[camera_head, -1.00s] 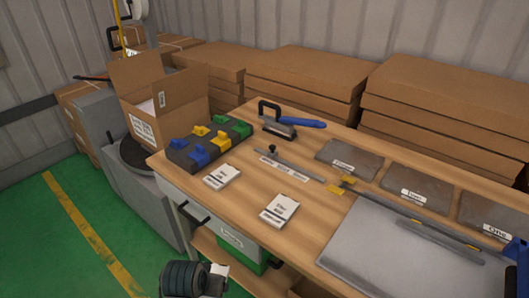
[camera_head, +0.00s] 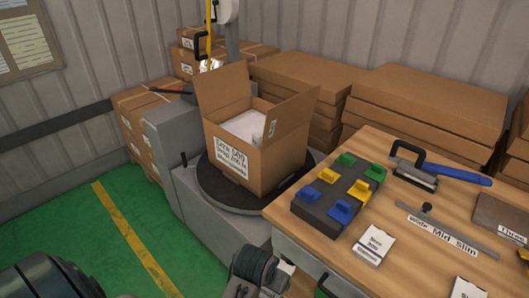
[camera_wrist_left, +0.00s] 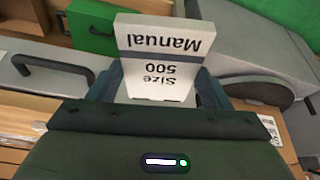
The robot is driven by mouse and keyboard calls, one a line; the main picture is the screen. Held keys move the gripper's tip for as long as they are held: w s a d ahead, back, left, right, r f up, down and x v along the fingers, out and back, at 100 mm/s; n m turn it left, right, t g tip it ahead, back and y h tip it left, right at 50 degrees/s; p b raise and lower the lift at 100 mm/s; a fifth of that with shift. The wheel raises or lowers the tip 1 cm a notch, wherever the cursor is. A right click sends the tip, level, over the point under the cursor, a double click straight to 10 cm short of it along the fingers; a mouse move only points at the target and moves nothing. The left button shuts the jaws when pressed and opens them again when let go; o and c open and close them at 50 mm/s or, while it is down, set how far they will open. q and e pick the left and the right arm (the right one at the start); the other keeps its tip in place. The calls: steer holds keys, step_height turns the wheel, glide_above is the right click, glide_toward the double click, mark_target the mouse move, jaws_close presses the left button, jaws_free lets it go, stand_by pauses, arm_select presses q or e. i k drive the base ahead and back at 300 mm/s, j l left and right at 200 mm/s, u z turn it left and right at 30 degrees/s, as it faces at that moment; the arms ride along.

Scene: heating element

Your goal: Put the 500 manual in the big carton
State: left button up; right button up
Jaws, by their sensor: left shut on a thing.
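My left gripper (camera_head: 272,274) is at the bottom of the head view, in front of the workbench. It is shut on a white manual, whose edge shows there (camera_head: 287,267). In the left wrist view the manual (camera_wrist_left: 160,55) stands between the fingers, and its upside-down print reads "Size 500 Manual". The open carton (camera_head: 270,168) stands on a round black turntable, up and left of the gripper, with its flaps raised. White material (camera_head: 243,125) shows inside it. Its front label is only partly legible. The manual is apart from the carton. My right gripper is out of view.
Two white manuals (camera_head: 375,246) (camera_head: 468,289) lie on the wooden bench (camera_head: 385,280). A dark block with coloured clips (camera_head: 340,190) sits at the bench's left edge, between gripper and carton side. Stacked flat cartons (camera_head: 430,100) stand behind. Green floor is free at left.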

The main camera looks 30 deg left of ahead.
mark_target(240, 131)
steer(key=j+z, duration=0.2)
steer(key=j, duration=0.65)
steer(key=j+z, duration=0.25)
steer(key=j, duration=0.6)
steer(key=k+j+z, duration=0.2)
steer(key=j, duration=0.65)
steer(key=i, duration=0.1)
